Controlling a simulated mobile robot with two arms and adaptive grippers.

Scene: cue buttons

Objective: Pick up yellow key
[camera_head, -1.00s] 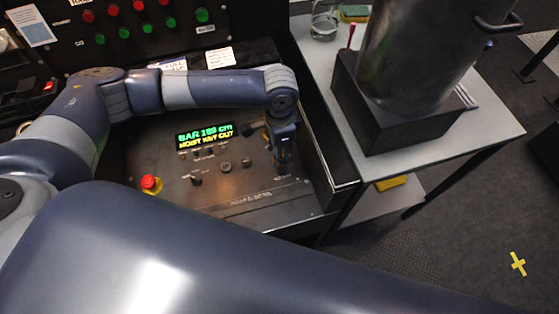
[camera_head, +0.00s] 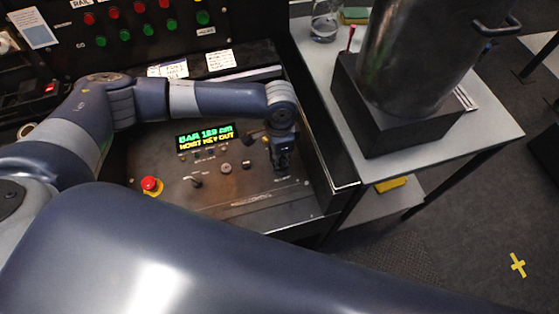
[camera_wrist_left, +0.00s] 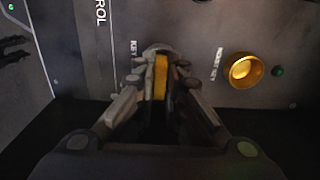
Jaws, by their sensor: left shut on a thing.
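The yellow key (camera_wrist_left: 160,77) shows in the left wrist view as an upright yellow strip between the two fingers. My left gripper (camera_wrist_left: 161,82) is shut on it. The key is at a round fitting on the dark panel beside the printed word KEY; whether it is still seated there is hidden by the fingers. In the head view my left gripper (camera_head: 281,164) points down at the right part of the control panel (camera_head: 240,200), and the key cannot be made out there. My right gripper is out of view.
A round yellow key socket (camera_wrist_left: 243,70) and a green light (camera_wrist_left: 278,71) lie right of the fingers. The panel has a lit display (camera_head: 205,136), knobs and a red button (camera_head: 151,184). A side table (camera_head: 420,155) holds a large metal pot (camera_head: 415,55).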

